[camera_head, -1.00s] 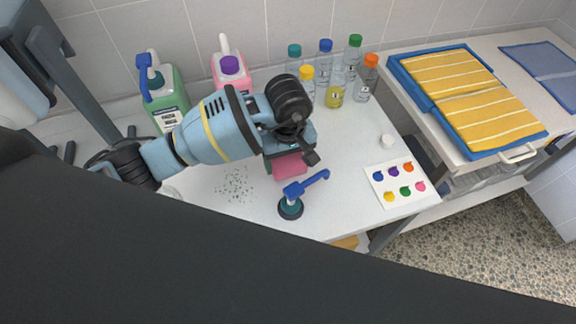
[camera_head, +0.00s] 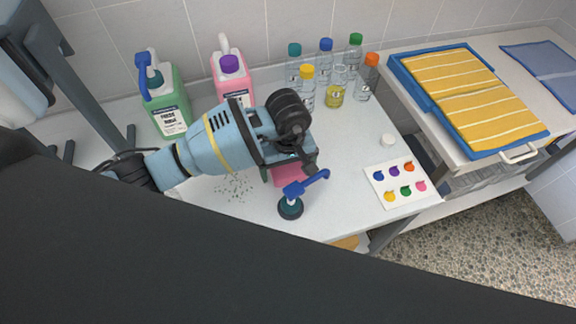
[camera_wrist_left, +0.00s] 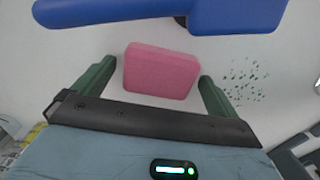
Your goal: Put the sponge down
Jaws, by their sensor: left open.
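The pink sponge (camera_head: 287,174) is on the white table under my left gripper (camera_head: 289,163), which partly hides it in the head view. In the left wrist view the sponge (camera_wrist_left: 160,72) lies between the two green fingers of my left gripper (camera_wrist_left: 156,74). The fingers stand apart on either side of it, and the gripper is open. A narrow gap shows at the right finger; at the left finger the sponge's edge is very near, and I cannot tell whether they touch. My right gripper is not in view.
Green (camera_head: 170,105) and pink (camera_head: 232,75) jugs and several clear bottles (camera_head: 365,80) stand behind. A colour-dot card (camera_head: 402,181) lies right.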

